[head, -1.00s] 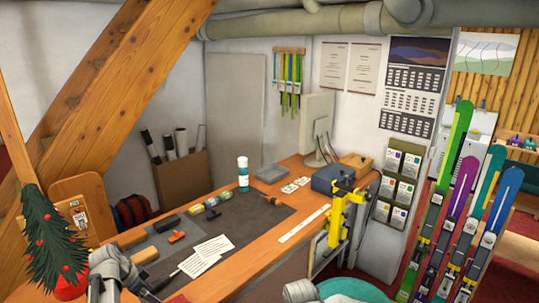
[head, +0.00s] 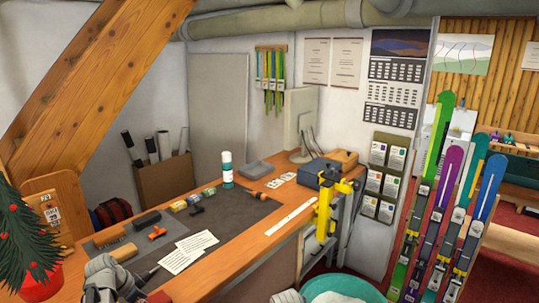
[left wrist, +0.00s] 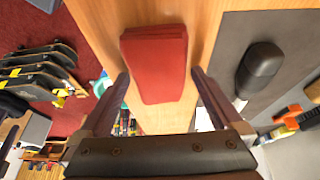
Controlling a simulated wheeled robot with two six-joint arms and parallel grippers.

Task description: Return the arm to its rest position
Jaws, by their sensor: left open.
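My left arm comes in at the bottom left of the head view, and its gripper (head: 138,287) hangs low over the near edge of the bench (head: 245,262). In the left wrist view the two fingers of the gripper (left wrist: 163,80) stand wide apart with nothing held between them. A folded red cloth (left wrist: 155,62) lies on the wood below, seen between the fingers.
A yellow clamp (head: 324,212) stands at the bench's right end. Skis (head: 440,210) stand at the right. A small decorated tree (head: 28,235) is at the left.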

